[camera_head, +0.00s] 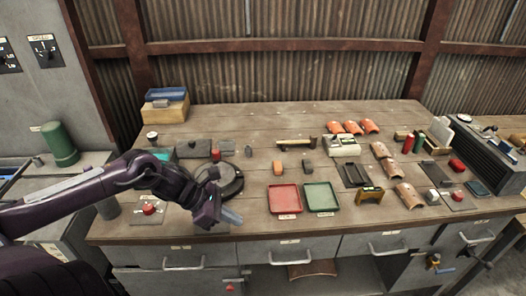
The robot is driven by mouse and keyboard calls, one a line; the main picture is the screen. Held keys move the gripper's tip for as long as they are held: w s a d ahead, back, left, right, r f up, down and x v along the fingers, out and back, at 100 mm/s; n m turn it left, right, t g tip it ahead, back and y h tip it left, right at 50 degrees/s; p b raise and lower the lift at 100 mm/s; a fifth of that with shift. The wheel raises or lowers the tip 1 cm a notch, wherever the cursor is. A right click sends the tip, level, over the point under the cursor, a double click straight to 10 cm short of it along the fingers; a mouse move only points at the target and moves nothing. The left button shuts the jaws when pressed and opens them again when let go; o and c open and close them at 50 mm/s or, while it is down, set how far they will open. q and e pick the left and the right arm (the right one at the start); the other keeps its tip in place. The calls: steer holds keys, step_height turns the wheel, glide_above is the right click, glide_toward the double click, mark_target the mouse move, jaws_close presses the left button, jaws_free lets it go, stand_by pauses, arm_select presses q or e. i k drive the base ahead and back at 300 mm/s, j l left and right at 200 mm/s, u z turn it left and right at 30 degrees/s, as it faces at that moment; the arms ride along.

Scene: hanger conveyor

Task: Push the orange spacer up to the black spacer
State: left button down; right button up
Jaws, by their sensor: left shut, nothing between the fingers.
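The orange spacer (278,167) is a small block on the wooden bench, behind the red tray. The black spacer (308,165) is a small dark block just to its right, with a narrow gap of bare wood between them. My left gripper (231,215) is shut and empty, near the front edge of the bench. It is to the left of and in front of both spacers, touching neither. My right gripper is not in view.
A red tray (270,198) and a green tray (335,197) lie in front of the spacers. A round dark disc-like object (232,183) is behind my left gripper. A hammer (296,143) lies behind the spacers. Bare wood lies to the orange spacer's left.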

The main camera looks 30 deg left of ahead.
mark_target(278, 170)
steer(key=i+j, duration=0.75)
steer(key=j, duration=0.15)
